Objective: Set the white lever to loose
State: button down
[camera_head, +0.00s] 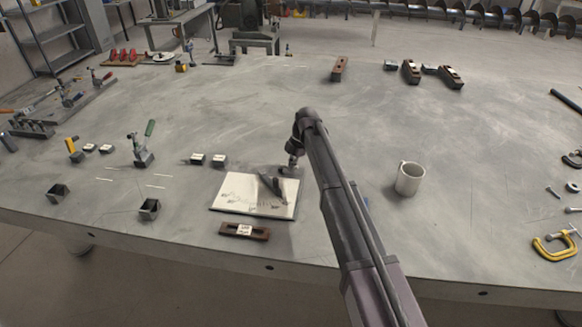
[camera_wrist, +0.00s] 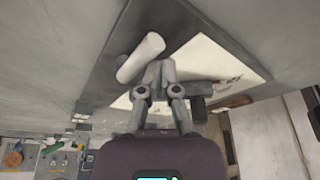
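The white lever shows in the wrist view as a pale cylinder (camera_wrist: 140,58), tilted, just left of my fingertips. My gripper (camera_wrist: 160,70) has its two fingertips together with nothing seen between them. I cannot tell whether the fingertips touch the lever. In the head view my gripper (camera_head: 291,166) points down at the back right edge of a dark plate with a white sheet (camera_head: 240,198). The lever cannot be made out in that view. A dark block (camera_wrist: 200,88) lies right of the fingers in the wrist view.
A brown block with a label (camera_head: 245,231) lies in front of the plate. A green-handled clamp (camera_head: 143,148) and small dark blocks stand to the left. A yellow C-clamp (camera_head: 552,246) lies far right.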

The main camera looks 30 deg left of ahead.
jog(key=shift+w+a+r+p, duration=0.15)
jog(key=shift+w+r+p, duration=0.2)
jog(key=shift+r+p, duration=0.3)
jog(key=shift+w+a+r+p, duration=0.1)
jog(key=shift+w+r+p, duration=0.25)
jog(key=shift+r+p, duration=0.95)
jog(key=shift+r, duration=0.1)
jog(key=r+p, duration=0.1)
jog(key=w+r+p, duration=0.1)
jog(key=r+p, duration=0.2)
jog(key=p, duration=0.1)
jog(key=shift+w+a+r, duration=0.15)
jog(key=shift+a+r, duration=0.15)
jog(key=shift+r, duration=0.1)
jog(key=s+d+m+t, duration=0.25)
jog(key=d+m, duration=1.15)
jog(key=d, duration=1.7)
jog(key=s+d+m+h, duration=0.1)
jog(key=s+d+m, duration=0.6)
jog(key=d, duration=0.5)
jog(key=s+d+m+h, duration=0.1)
jog(key=s+d+m, duration=0.7)
jog(key=d, duration=0.5)
jog(key=shift+f, duration=0.3)
